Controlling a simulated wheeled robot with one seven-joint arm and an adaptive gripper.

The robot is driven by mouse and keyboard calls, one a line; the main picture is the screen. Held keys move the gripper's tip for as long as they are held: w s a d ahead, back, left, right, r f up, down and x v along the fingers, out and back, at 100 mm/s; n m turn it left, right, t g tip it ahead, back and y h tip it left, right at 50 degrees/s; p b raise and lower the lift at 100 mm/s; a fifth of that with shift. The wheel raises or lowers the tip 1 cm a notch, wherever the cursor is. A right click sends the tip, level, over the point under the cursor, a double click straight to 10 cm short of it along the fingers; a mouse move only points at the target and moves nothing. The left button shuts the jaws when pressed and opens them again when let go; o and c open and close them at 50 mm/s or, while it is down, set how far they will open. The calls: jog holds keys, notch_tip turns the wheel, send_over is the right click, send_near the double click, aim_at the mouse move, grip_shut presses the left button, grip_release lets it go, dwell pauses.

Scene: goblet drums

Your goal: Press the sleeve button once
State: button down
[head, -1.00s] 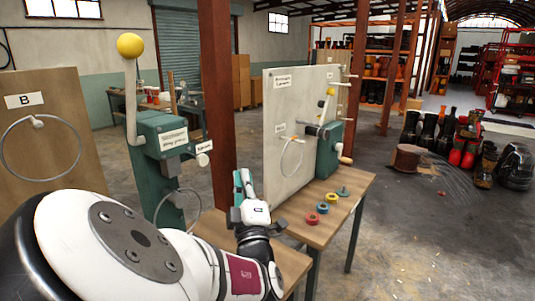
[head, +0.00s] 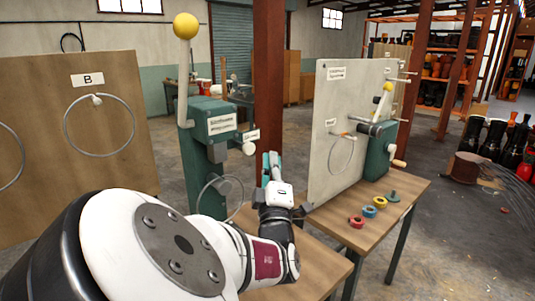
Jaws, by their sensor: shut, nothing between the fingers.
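A green machine (head: 205,165) with a yellow ball-topped lever (head: 185,28) stands left of centre in the head view. It bears a larger label (head: 221,124) and a smaller label (head: 250,135) beside a pale round knob (head: 248,149) on its right side. The lettering is too small to read surely, so I cannot tell which part is the sleeve button. My gripper (head: 270,158), with teal fingers, is shut and empty. In the picture it is just right of and slightly below the knob, with a small gap between them.
A wooden table (head: 400,208) at right carries a pale upright board (head: 335,150), a second green machine (head: 378,150) and coloured rings (head: 368,211). A brown post (head: 268,80) rises behind my gripper. A wooden board marked B (head: 110,160) stands left.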

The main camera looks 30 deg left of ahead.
jog(key=shift+w+a, duration=0.35)
jog(key=shift+a, duration=0.5)
jog(key=shift+w+a, duration=0.3)
jog(key=shift+a, duration=0.5)
jog(key=shift+w+a, duration=0.2)
jog(key=shift+a, duration=0.15)
jog(key=shift+w+a+b, duration=0.3)
jog(key=shift+a, duration=0.55)
dwell(1.4)
jog(key=shift+d+r, duration=0.1)
jog(key=shift+s+d+p, duration=0.25)
jog(key=shift+d+p, duration=0.1)
jog(key=shift+d, duration=0.2)
jog(key=shift+s+d+p, duration=0.25)
jog(key=shift+d+p, duration=0.1)
jog(key=shift+d, duration=0.2)
jog(key=shift+d, duration=0.1)
jog(key=shift+s+d+p, duration=0.3)
jog(key=shift+d+p, duration=0.15)
jog(key=shift+d, duration=0.3)
jog(key=shift+s+d+p, duration=0.35)
jog(key=shift+d+p, duration=0.1)
jog(key=shift+d, duration=0.3)
jog(key=shift+s+d+p, duration=0.3)
jog(key=shift+d+p, duration=0.15)
jog(key=shift+d, duration=0.3)
